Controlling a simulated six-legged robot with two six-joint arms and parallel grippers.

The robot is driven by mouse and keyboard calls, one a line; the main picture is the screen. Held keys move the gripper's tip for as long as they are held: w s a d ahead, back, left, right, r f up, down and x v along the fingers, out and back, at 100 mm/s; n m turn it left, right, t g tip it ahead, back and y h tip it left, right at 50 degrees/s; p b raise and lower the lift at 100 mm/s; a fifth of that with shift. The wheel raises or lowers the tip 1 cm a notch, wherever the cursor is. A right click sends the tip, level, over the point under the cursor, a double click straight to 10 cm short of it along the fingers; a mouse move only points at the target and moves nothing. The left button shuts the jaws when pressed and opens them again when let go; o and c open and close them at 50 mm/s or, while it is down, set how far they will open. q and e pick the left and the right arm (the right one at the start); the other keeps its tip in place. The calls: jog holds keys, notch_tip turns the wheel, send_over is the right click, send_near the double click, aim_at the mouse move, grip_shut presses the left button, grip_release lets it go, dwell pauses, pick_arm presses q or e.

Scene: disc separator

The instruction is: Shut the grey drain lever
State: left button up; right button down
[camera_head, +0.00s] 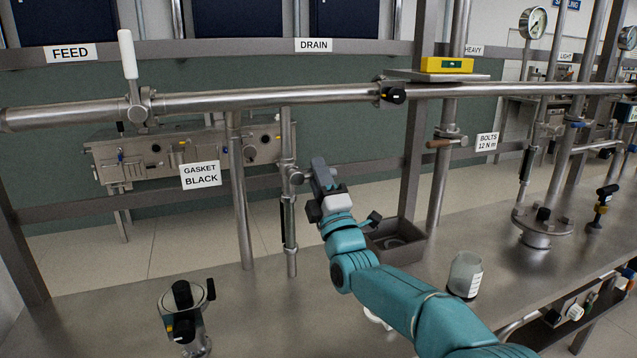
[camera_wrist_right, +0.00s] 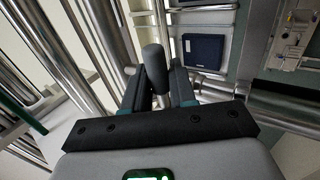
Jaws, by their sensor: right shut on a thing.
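The grey drain lever (camera_head: 321,172) is at the drain valve (camera_head: 293,177) on a thin vertical pipe below the long horizontal pipe. My right gripper (camera_head: 327,192) is at the lever and shut on it. In the right wrist view, the lever's rounded dark grey grip (camera_wrist_right: 154,62) stands between the two fingers of my right gripper (camera_wrist_right: 158,82) and sticks out past them. The gripper partly hides the lever's lower end, so its exact angle to the valve is hard to tell. My left gripper is not in view.
A white lever (camera_head: 128,55) stands upright on the feed pipe at left. A dark open tray (camera_head: 410,243) and a glass jar (camera_head: 465,274) are by my right forearm. A black-handled fitting (camera_head: 184,310) stands at front left. The steel bench between is mostly clear.

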jog(key=shift+r, duration=0.2)
jog(key=c, duration=1.1)
grip_release()
jog(key=shift+f, duration=0.1)
jog(key=shift+s+f, duration=0.15)
jog(key=shift+f, duration=0.05)
jog(key=b+v, duration=0.4)
jog(key=v, duration=1.2)
jog(key=shift+d+r, duration=0.1)
